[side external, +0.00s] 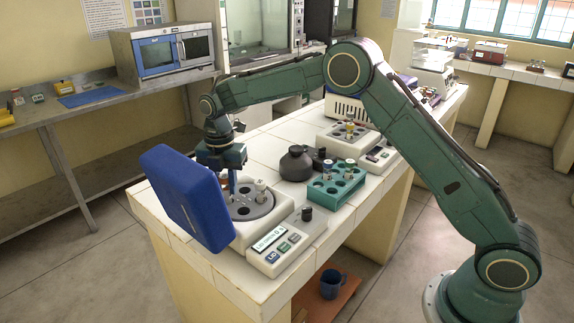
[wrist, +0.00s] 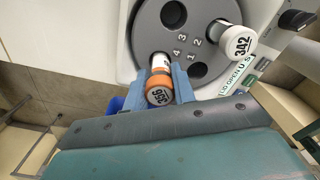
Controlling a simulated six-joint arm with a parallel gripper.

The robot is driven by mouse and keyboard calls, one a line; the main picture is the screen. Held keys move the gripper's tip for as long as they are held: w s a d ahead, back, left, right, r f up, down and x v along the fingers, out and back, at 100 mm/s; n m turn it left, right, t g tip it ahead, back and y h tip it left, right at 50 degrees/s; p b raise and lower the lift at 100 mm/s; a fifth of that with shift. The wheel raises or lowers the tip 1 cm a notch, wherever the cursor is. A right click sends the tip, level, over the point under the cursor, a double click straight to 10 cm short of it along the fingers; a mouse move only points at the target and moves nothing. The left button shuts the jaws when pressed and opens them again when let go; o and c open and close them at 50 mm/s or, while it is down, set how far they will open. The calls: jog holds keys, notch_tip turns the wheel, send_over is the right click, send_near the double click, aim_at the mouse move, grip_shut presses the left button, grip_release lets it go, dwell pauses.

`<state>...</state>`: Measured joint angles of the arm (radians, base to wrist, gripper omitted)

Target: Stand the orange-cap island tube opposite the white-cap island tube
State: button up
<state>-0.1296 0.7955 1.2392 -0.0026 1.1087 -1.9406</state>
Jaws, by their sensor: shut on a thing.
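The orange-cap tube (wrist: 159,88), marked 356, is between the fingers of my gripper (wrist: 163,82), which is shut on it. Its lower end is at the rotor hole by number 4, across the rotor (wrist: 150,35) from the white-cap tube; how deep it sits I cannot tell. The other two rotor holes look dark and empty. In the side view my gripper (side external: 233,182) is low over the rotor, and the orange cap is hidden.
The centrifuge's blue lid (side external: 185,197) stands open close beside my gripper. Its control panel (side external: 275,250) is in front.

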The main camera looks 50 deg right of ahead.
jog(key=shift+f, duration=0.65)
jog(key=shift+f, duration=0.15)
jog(key=o, duration=1.4)
jog(key=shift+r, duration=3.75)
